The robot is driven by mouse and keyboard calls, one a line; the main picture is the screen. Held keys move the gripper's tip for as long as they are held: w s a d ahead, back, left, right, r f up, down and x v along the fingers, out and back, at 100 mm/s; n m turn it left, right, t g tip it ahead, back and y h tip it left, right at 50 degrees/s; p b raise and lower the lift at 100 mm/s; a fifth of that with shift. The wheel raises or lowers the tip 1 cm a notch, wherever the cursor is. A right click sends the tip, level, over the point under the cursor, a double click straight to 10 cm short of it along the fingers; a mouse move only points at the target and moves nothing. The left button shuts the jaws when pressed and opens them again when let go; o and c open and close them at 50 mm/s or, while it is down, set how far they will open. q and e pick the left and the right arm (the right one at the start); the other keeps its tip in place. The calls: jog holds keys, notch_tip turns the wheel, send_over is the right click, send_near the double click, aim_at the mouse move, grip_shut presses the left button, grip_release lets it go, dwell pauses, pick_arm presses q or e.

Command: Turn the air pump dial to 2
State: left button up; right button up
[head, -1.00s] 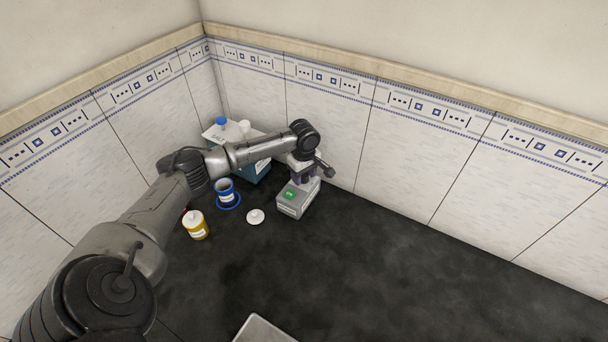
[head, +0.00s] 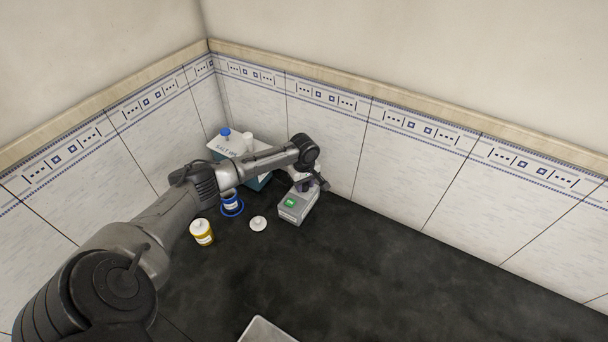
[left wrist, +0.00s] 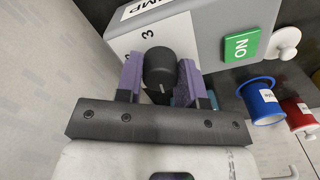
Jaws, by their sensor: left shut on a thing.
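The air pump (head: 297,205) is a grey box with a green switch, standing on the dark bench near the back wall in the head view. In the left wrist view the pump (left wrist: 200,30) shows a white scale with a "3" and the green switch marked "ON". Its black dial (left wrist: 159,68) sits between the purple fingers of my left gripper (left wrist: 160,82), which is shut on it. The dial's pointer and part of the scale are hidden by the gripper. In the head view my left wrist covers the dial. My right gripper is not in view.
A white knobbed lid (head: 258,223), a yellow jar (head: 202,232) and a blue-rimmed jar (head: 232,205) stand left of the pump. A teal box labelled SALT (head: 238,150) is behind them. A red jar (left wrist: 302,115) shows in the wrist view. The bench at right is clear.

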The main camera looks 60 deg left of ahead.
pick_arm(q)
jog(key=m+p, duration=0.1)
jog(key=p, duration=0.1)
jog(key=m+p, duration=0.1)
jog(key=p, duration=0.1)
jog(key=shift+r, duration=0.3)
jog(key=shift+f+m+p, duration=0.1)
jog(key=shift+m+p, duration=0.8)
jog(key=shift+m, duration=0.1)
jog(key=m+p, duration=0.1)
jog(key=m, duration=0.1)
jog(key=shift+f+m, duration=0.1)
jog(key=shift+m, duration=0.3)
jog(key=m, duration=0.3)
jog(key=shift+m+p, duration=0.3)
jog(key=m, duration=0.3)
jog(key=shift+m, duration=0.3)
jog(key=m, duration=0.5)
jog(key=shift+f, duration=0.1)
jog(key=shift+m, duration=1.5)
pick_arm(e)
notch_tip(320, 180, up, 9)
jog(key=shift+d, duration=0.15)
